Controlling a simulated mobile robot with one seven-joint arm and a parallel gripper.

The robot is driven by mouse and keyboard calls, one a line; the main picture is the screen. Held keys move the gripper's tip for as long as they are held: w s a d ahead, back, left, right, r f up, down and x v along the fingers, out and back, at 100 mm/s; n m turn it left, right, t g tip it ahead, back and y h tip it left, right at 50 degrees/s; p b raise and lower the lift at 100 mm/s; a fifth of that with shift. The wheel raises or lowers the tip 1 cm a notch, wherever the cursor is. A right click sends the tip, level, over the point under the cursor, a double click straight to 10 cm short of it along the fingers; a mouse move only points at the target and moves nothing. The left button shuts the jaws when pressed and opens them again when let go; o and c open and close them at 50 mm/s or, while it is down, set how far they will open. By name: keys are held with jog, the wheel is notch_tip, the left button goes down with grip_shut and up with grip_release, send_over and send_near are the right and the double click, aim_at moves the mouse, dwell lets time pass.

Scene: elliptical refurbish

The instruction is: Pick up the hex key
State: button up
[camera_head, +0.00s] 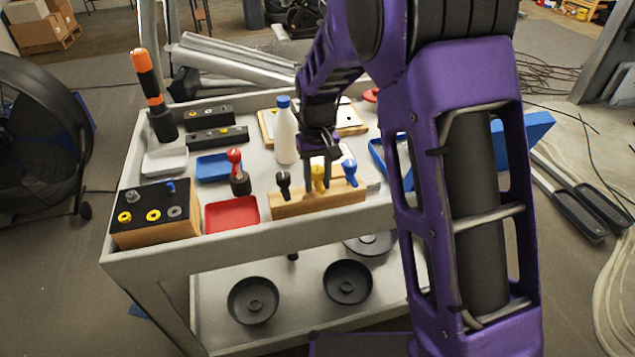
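A wooden block (290,205) stands at the front edge of the cart top and holds three handled tools. They have a black handle (283,183), a yellow handle (319,178) and a blue handle (350,167). These look like hex keys or drivers; their shafts are hidden, and I cannot tell which one the task means. My gripper (318,172) points down over the block, with its fingers around or just behind the yellow handle. Whether the fingers touch it cannot be made out.
A red tray (232,214), a blue tray (213,167) and a black-topped wooden box (155,213) lie to the left. An orange-and-black tool (148,80) stands upright at the back left.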

grip_shut()
notch_tip(320, 180, up, 10)
jog(key=shift+r+p, duration=0.1)
jog(key=shift+p, duration=0.8)
jog(key=shift+o, duration=0.2)
grip_release()
grip_shut()
dwell(0.6)
